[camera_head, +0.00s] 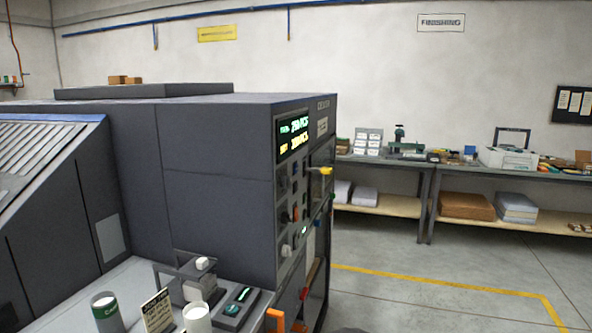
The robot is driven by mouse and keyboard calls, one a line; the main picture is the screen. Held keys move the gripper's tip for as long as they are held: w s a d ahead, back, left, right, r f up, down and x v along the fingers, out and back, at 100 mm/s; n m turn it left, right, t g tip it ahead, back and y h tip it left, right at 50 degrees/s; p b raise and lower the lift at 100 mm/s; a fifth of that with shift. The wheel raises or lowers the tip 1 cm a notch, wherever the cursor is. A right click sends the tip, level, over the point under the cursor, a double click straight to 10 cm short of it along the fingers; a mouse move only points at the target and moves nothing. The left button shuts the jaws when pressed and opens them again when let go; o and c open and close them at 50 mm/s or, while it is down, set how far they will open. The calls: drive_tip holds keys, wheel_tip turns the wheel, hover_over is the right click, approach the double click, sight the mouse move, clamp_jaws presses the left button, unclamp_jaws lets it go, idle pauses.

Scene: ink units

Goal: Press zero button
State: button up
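No button can be read as "zero" at this size. The large dark grey machine (215,150) has a control panel on its right face, seen at a steep angle. A lit display (294,133) with green and yellow characters sits at the panel's top. Below it are several small knobs and buttons (294,215), with a yellow part (325,170) sticking out to the right. A small dark device (236,308) with a lit green strip and a green round spot lies on the bench in front. My gripper is not in view.
The near bench (140,275) holds a green-labelled can (106,313), a small sign (157,312), a white cup (197,318) and a stand with a white top (200,265). An orange piece (276,319) is at the bottom edge. Open floor (400,265) lies right, before a back workbench (455,172).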

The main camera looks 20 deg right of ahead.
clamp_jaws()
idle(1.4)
